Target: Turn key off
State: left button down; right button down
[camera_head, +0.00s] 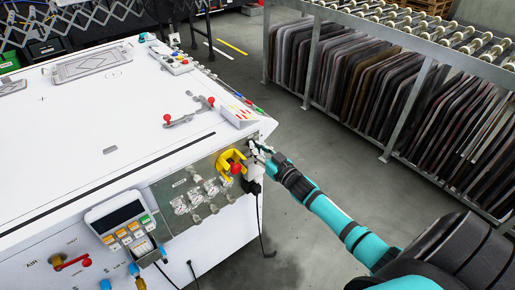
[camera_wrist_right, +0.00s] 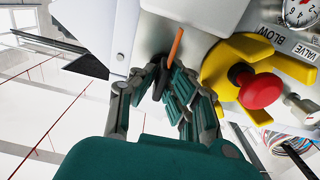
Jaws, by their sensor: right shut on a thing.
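My right gripper (camera_head: 260,150) is at the corner of the white machine's front panel (camera_head: 168,205), right beside the red emergency stop button (camera_head: 236,168) with its yellow guard. In the right wrist view my right gripper (camera_wrist_right: 166,82) is shut on a small dark key (camera_wrist_right: 159,82) at the panel. The fingers hide much of the key and its lock. A thin orange strip (camera_wrist_right: 175,46) shows just past the fingertips. The red button (camera_wrist_right: 260,90) and yellow guard (camera_wrist_right: 222,66) are close on the right in that view. My left gripper is not in view.
A control box with a screen (camera_head: 121,218) hangs on the panel's front left. A black cable (camera_head: 259,220) hangs under my gripper. A rack of dark sheets (camera_head: 350,75) stands behind right, with clear floor between.

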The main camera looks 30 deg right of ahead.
dwell(0.3)
jog(key=c, duration=1.4)
grip_release()
jog(key=s, duration=0.8)
jog(key=s+d, duration=0.1)
jog(key=s, duration=0.3)
jog(key=shift+f, duration=0.1)
